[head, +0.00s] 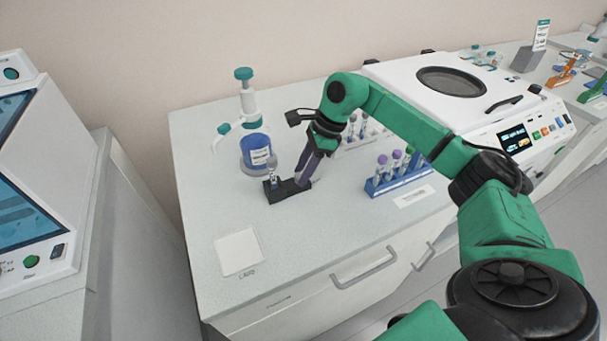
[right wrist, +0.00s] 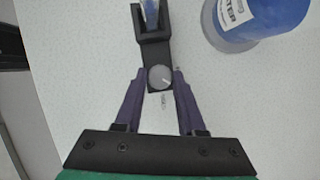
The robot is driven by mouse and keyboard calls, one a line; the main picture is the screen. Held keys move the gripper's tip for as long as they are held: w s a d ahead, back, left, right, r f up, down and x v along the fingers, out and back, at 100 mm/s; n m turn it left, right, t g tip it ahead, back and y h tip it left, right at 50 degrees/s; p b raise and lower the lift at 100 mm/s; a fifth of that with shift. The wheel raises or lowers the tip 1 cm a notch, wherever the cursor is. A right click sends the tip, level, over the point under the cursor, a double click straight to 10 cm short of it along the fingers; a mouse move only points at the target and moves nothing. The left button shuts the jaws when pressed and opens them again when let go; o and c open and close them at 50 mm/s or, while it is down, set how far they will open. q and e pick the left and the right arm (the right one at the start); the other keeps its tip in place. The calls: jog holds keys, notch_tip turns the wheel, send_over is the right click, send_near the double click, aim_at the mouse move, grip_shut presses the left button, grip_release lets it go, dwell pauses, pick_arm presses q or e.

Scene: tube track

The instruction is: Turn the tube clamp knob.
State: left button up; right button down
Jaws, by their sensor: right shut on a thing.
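The black tube clamp (head: 283,192) sits on the bench, with a clear tube (head: 271,172) standing upright in its left end. In the right wrist view the clamp (right wrist: 153,42) runs up the picture, and the tube (right wrist: 150,14) is at its top. The round grey knob (right wrist: 160,78), with a pale pointer line, is at the near end. My right gripper (head: 303,181) reaches down to that end. Its purple fingers are shut on the knob, one on each side. The knob is hidden in the head view. My left gripper is not in view.
A blue-filled bottle (head: 256,152) stands close behind the clamp. A blue rack (head: 398,184) of capped tubes is to the right, and a white centrifuge (head: 450,83) behind it. A white card (head: 237,252) lies at front left. The bench front is mostly clear.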

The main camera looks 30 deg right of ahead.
jog(key=n+g, duration=0.1)
jog(key=n, duration=0.3)
jog(key=shift+w+n+g+b, duration=0.2)
jog(key=shift+n+g+b, duration=0.1)
jog(key=shift+g+b, duration=0.1)
jog(key=shift+n+g, duration=0.6)
jog(key=shift+n, duration=1)
jog(key=c, duration=0.5)
grip_release()
jog(key=shift+w+r, duration=0.1)
